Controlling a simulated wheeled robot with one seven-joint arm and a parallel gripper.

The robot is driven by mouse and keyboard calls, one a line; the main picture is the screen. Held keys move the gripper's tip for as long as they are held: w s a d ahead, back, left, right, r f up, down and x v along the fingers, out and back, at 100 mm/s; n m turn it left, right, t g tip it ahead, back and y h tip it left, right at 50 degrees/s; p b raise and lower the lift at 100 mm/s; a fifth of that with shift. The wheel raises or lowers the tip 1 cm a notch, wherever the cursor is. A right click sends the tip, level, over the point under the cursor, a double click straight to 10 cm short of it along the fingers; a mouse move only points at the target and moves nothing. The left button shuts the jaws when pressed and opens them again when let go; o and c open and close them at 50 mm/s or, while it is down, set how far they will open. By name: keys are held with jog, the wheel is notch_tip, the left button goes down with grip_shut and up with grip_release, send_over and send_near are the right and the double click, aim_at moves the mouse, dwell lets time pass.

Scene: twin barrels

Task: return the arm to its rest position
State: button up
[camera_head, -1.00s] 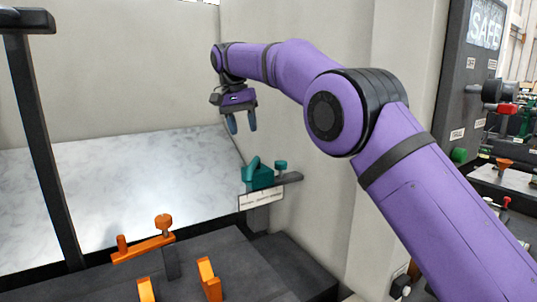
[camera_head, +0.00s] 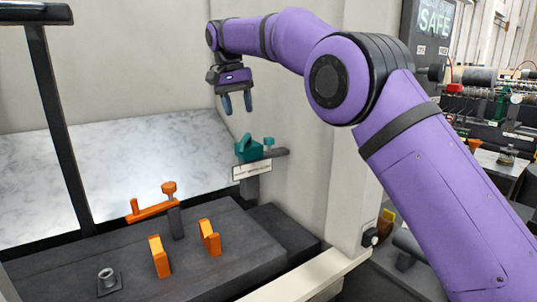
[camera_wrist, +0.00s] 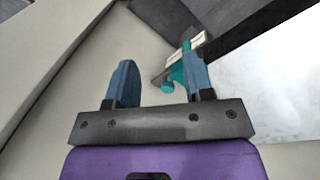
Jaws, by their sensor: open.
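My purple arm reaches from the right across the head view, with the elbow raised. My gripper (camera_head: 236,104) hangs pointing down in front of the pale wall, above the teal clamp. Its two blue fingers are apart with nothing between them. In the wrist view my gripper (camera_wrist: 160,85) also shows spread and empty. The teal clamp (camera_head: 249,149) sits on a labelled bracket below the gripper, apart from it. In the wrist view the teal clamp (camera_wrist: 183,74) is partly hidden behind the right finger.
A dark block (camera_head: 120,250) carries an orange lever (camera_head: 155,209) and two orange uprights (camera_head: 160,256). A dark post (camera_head: 58,130) stands at left. A marbled panel (camera_head: 150,160) lies behind. A panel reading SAFE (camera_head: 434,20) and a cluttered bench are at right.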

jog(key=s+d+r+t+y, duration=0.1)
jog(key=s+d+r, duration=0.25)
jog(key=d, duration=0.35)
jog(key=s+d+r, duration=0.2)
jog(key=d+r, duration=0.2)
jog(key=d, duration=0.4)
jog(key=s+d+t+y, duration=0.1)
jog(key=s+d, duration=0.9)
jog(key=d, duration=0.1)
jog(key=s+d+f+t, duration=0.1)
jog(key=s+d+f, duration=0.3)
jog(key=s, duration=0.4)
jog(key=s+d+f+n+t, duration=0.1)
jog(key=s+d+f, duration=0.3)
jog(key=s, duration=0.5)
jog(key=s+d+f+t, duration=0.1)
jog(key=s+d+f, duration=0.3)
jog(key=s, duration=0.5)
notch_tip(320, 180, down, 2)
jog(key=shift+d+f, duration=0.1)
jog(key=shift+d, duration=0.15)
